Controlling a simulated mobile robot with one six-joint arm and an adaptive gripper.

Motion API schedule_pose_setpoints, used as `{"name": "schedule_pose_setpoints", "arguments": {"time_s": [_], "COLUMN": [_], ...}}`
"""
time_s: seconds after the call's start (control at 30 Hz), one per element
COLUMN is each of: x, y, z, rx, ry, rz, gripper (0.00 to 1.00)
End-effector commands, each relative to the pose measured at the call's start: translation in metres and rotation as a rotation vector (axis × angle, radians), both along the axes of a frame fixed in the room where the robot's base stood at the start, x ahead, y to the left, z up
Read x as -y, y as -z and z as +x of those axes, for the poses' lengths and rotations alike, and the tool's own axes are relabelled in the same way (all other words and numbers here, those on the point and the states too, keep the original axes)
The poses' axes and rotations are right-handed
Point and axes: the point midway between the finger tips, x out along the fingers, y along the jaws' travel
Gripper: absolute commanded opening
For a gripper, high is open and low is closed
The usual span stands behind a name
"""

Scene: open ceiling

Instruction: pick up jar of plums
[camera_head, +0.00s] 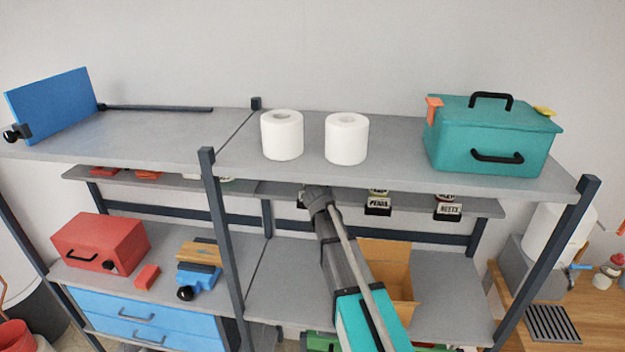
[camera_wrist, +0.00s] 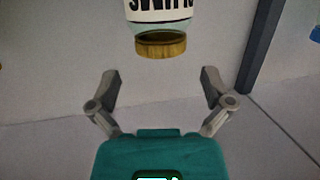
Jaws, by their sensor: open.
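In the wrist view a glass jar (camera_wrist: 157,28) with a gold lid (camera_wrist: 160,44) shows at the top edge, its picture upside down. The inverted letters on its white label look like part of "PLUMS"; the rest is cut off. My gripper (camera_wrist: 158,84) is open and empty, its two fingers spread wide below the lid in the picture and apart from it. In the head view my gripper (camera_head: 314,190) is at the narrow middle shelf, under the front edge of the top shelf. It mostly hides whatever stands there.
Two labelled jars, one (camera_head: 378,207) and one marked BEETS (camera_head: 447,209), stand to the right on the middle shelf (camera_head: 410,205). The top shelf (camera_head: 395,165) overhangs it and holds paper rolls (camera_head: 346,138) and a teal box (camera_head: 490,140). A dark post (camera_head: 222,240) stands left of my arm.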

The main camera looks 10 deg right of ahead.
Motion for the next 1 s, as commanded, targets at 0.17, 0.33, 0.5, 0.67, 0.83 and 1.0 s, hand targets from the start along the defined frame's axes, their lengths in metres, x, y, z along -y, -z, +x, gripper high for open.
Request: {"name": "schedule_pose_setpoints", "arguments": {"time_s": [0.17, 0.33, 0.5, 0.67, 0.83, 1.0], "x": [0.003, 0.004, 0.004, 0.004, 0.006, 0.008], "y": [0.005, 0.005, 0.005, 0.005, 0.007, 0.01], "z": [0.021, 0.025, 0.025, 0.026, 0.039, 0.059], "rx": [0.0, 0.0, 0.0, 0.0, 0.0, 0.0], "ry": [0.001, 0.001, 0.001, 0.002, 0.002, 0.002], "rz": [-0.001, -0.001, -0.001, -0.001, 0.0, 0.001], "gripper": [1.0, 1.0, 1.0, 1.0, 1.0, 1.0]}}
